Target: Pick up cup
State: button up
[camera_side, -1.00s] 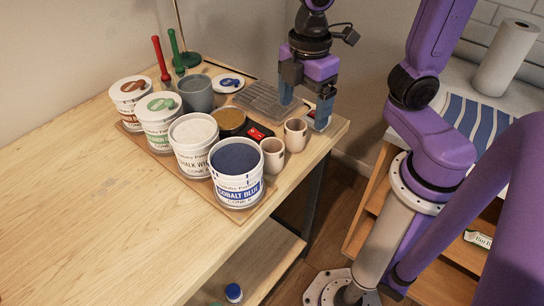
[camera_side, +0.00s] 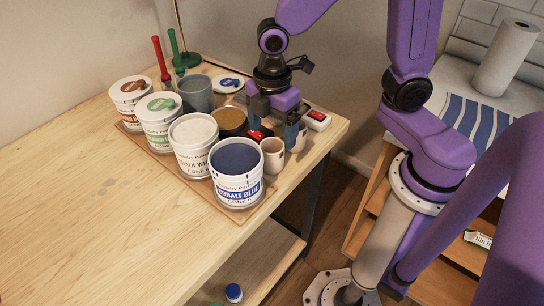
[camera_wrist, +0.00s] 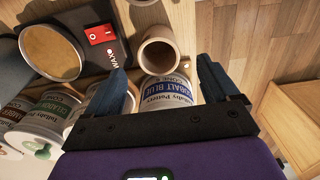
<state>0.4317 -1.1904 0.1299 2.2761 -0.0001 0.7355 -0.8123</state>
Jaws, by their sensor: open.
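Two small pale cups stand upright near the table's right edge in the side view. The front cup (camera_side: 272,156) is beside the cobalt blue tub, and the back cup (camera_side: 301,138) is partly hidden by a finger. My gripper (camera_side: 276,130) is low over the cup area with its fingers pointing down. In the wrist view my gripper (camera_wrist: 162,72) is open and empty, with blue fingers spread wide. One cup (camera_wrist: 158,50) shows its round opening in the space between and just beyond the fingertips. I cannot tell how close the fingers are to its wall.
The cobalt blue tub (camera_side: 238,180) stands close left of the front cup; its label also shows in the wrist view (camera_wrist: 168,90). The table's left side is clear.

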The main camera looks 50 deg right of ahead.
aim_at(272, 157)
jog(key=shift+w+f, duration=0.1)
jog(key=shift+f, duration=3.95)
jog(key=shift+c, duration=0.4)
jog(key=c, duration=1.1)
jog(key=shift+r, duration=0.2)
